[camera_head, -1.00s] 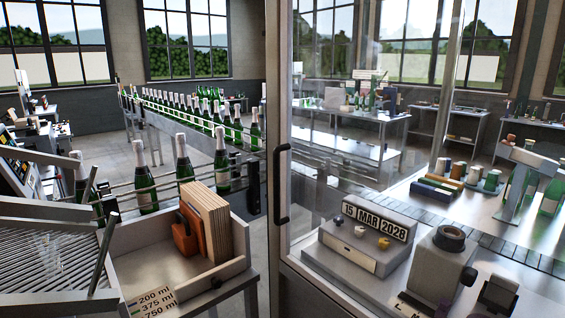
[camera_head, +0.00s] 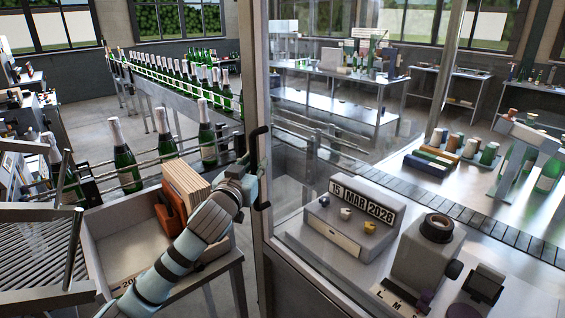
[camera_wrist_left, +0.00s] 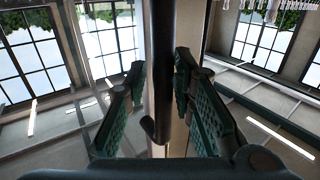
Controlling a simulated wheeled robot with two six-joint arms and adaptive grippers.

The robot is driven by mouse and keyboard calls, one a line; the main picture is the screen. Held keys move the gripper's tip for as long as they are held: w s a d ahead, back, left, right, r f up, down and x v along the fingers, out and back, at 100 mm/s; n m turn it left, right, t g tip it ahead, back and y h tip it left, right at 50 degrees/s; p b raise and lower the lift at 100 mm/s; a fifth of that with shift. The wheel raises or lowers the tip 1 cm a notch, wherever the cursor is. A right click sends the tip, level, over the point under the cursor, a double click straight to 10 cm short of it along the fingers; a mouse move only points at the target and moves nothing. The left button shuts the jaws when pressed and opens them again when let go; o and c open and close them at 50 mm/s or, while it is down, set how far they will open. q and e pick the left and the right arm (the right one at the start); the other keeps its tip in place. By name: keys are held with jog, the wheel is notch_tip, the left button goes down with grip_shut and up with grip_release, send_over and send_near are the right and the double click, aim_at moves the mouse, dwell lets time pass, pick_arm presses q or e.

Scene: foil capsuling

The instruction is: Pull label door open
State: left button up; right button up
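The label door is a clear glass panel with a grey upright frame (camera_head: 254,70) in the middle of the head view. Its black bar handle (camera_head: 262,206) stands upright on that frame, and its hooked lower end shows in the left wrist view (camera_wrist_left: 160,60). My left gripper (camera_head: 257,172) is at the handle, its arm rising from the bottom. In the wrist view the two green padded fingers are apart, one on each side of the handle. They look open around it; contact is unclear. The door looks closed. My right gripper is not in view.
Behind the glass stand a date stamper (camera_head: 350,215) reading 15 MAR 2028 and a grey device with a black ring (camera_head: 437,228). Left of the door are a grey bin (camera_head: 103,245) with an orange holder and boards, and a conveyor with green bottles (camera_head: 122,160).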

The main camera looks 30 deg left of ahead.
pick_arm(q)
jog(key=shift+w+a, duration=0.35)
jog(key=shift+w, duration=0.1)
jog(key=shift+a+r, duration=0.15)
jog(key=shift+s+r, duration=0.3)
jog(key=shift+s, duration=0.15)
jog(key=shift+s+d, duration=0.1)
jog(key=shift+d, duration=0.15)
jog(key=shift+c, duration=0.8)
jog(key=shift+d, duration=0.15)
grip_shut()
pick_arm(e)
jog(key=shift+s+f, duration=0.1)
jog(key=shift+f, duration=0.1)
pick_arm(q)
jog(key=shift+d+f, duration=0.1)
